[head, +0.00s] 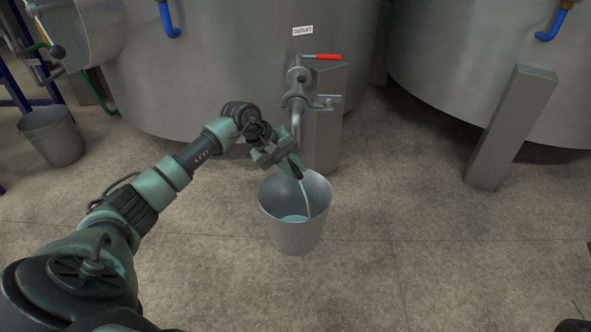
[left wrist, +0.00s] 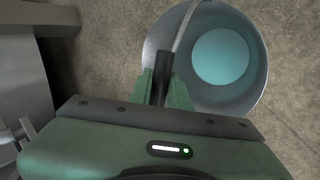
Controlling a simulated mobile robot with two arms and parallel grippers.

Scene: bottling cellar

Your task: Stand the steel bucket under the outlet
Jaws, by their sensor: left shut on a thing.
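The steel bucket (head: 294,236) hangs upright or stands just in front of the outlet (head: 297,104); I cannot tell whether its base touches the floor. A pale blue round area shows inside it. My left gripper (head: 294,170) is shut on the dark grip of its bail handle, above the rim's back left. The bucket also shows in the left wrist view (left wrist: 258,82), with the green fingers (left wrist: 160,88) around the dark grip (left wrist: 162,66). The outlet has a downward spout behind the gripper and a red lever (head: 328,57) above. My right gripper is not in view.
A large steel tank (head: 220,70) with an OUTLET label (head: 303,31) stands behind. A grey post (head: 326,145) stands by the spout, another post (head: 510,130) at right. Another grey bucket (head: 55,138) stands at far left. The floor in front and to the right is clear.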

